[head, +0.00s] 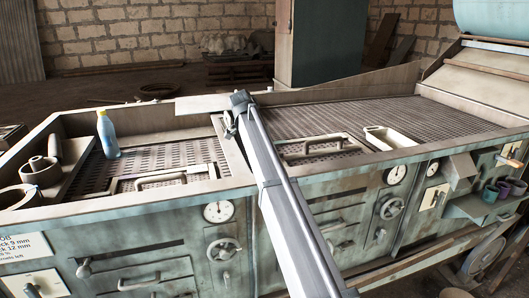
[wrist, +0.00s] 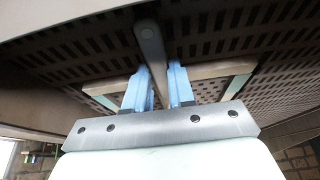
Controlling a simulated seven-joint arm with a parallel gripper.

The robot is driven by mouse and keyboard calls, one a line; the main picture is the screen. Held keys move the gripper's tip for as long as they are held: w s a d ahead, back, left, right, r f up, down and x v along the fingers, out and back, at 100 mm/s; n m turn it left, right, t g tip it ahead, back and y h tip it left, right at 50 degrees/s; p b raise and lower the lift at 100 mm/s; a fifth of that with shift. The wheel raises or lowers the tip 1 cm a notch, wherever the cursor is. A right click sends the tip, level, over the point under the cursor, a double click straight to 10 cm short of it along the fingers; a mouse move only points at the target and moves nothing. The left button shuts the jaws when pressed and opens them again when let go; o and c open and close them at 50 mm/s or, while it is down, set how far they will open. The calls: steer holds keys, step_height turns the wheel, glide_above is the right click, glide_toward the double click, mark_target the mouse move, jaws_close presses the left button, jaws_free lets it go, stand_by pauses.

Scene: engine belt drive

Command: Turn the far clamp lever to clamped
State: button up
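My gripper (head: 235,112) is at the end of my long grey arm, low over the partition between the two perforated trays. In the wrist view its two blue fingers (wrist: 160,85) stand apart. A grey round-ended bar (wrist: 150,42), which may be the far clamp lever, lies in line with the gap between them. I cannot tell whether the fingers touch or grip it. In the head view a small pale metal part (head: 229,124) shows beside the gripper, mostly hidden by it. The lever's clamp position cannot be made out.
A blue bottle (head: 108,134) and rings (head: 40,171) stand on the left. Raised handle frames lie on the left tray (head: 160,179) and right tray (head: 312,147). A pale block (head: 392,138) sits at the right tray's front edge. Dials and handwheels line the front panel.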

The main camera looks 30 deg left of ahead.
steer(key=o, duration=0.4)
steer(key=v, duration=1.4)
steer(key=shift+f, duration=0.1)
